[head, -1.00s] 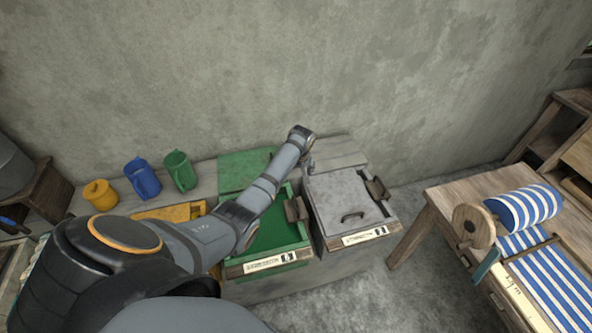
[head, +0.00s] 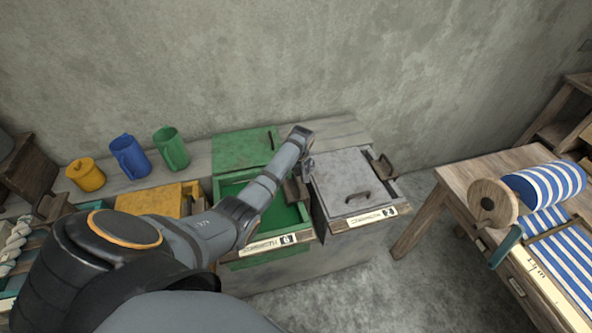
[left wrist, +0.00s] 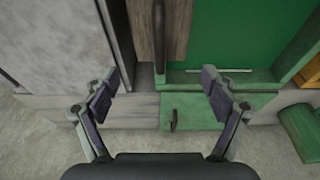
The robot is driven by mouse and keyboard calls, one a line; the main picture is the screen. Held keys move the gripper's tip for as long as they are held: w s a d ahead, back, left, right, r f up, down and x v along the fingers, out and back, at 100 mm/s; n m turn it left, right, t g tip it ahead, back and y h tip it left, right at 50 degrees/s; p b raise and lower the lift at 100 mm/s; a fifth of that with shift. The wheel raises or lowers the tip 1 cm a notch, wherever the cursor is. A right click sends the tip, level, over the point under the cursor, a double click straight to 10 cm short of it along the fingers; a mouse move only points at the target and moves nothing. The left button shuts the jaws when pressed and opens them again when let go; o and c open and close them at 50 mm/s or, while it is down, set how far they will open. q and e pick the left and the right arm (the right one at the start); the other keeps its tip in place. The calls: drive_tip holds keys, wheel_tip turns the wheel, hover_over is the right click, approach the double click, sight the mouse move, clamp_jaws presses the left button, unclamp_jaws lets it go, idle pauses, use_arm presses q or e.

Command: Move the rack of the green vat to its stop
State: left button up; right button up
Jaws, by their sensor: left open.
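The green vat (head: 292,237) stands in the middle of the head view, its green lid (head: 240,148) pushed back and green dye (head: 278,219) showing inside. Its rack, a brown wooden piece (head: 294,190), sits at the vat's right side, next to the grey vat. In the left wrist view the rack (left wrist: 151,28) shows at the top with a dark upright handle. My left gripper (left wrist: 160,95) is open and empty, its fingers spread on either side below the rack's end, not touching it. In the head view my arm hides part of the vat. My right gripper is not in view.
A grey vat (head: 347,182) with a closed lid stands close on the right. A yellow vat (head: 155,198) is on the left, partly behind my arm. Yellow, blue and green jugs (head: 172,149) stand at the back. The loom table (head: 470,175) is at the right.

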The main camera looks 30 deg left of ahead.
sight(296, 181)
use_arm(q)
wheel_tip(296, 181, down, 5)
drive_tip(key=b, duration=0.2)
drive_tip(key=shift+f+b, duration=0.15)
drive_tip(key=shift+b, duration=0.25)
drive_tip(key=shift+f, duration=0.15)
